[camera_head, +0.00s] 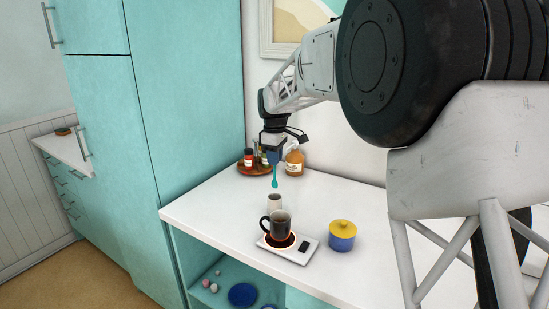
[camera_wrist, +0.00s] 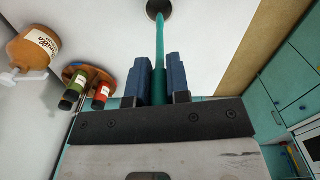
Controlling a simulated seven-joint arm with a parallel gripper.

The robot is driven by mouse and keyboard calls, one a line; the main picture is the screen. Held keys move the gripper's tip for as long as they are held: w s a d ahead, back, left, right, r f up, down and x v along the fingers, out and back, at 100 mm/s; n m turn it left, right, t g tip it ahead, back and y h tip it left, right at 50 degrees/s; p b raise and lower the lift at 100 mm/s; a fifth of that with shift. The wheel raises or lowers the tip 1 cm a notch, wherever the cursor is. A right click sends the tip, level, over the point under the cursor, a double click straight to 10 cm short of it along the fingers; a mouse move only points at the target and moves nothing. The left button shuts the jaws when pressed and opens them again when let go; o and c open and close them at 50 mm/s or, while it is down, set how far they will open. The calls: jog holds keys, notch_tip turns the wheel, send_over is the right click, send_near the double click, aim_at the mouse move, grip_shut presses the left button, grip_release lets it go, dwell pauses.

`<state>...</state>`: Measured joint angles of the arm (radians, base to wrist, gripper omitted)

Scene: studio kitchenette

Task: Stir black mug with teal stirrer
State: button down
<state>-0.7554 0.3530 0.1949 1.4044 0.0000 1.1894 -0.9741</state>
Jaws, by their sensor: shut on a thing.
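The black mug (camera_head: 281,224) stands upright on a white scale-like plate with a dark round pad, its handle to the left. The teal stirrer (camera_head: 275,178) hangs upright from my gripper (camera_head: 273,155), which is shut on it. In the wrist view the stirrer (camera_wrist: 159,40) runs up between the two blue fingers (camera_wrist: 159,72). Its far end overlaps a dark round opening at the top edge; I cannot tell which vessel this is.
The white scale (camera_head: 300,256) is near the counter's front edge. A round wooden tray (camera_head: 246,172) with bottles and an amber bottle (camera_head: 294,163) stand at the back. The counter between is clear.

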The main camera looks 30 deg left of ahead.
jog(key=s+d+r, duration=0.5)
jog(key=s+d, duration=0.4)
jog(key=s, duration=0.3)
jog(key=shift+r, duration=0.25)
dwell(0.3)
jog(key=shift+f, duration=0.3)
jog(key=shift+f, duration=6.25)
jog(key=shift+a, duration=0.1)
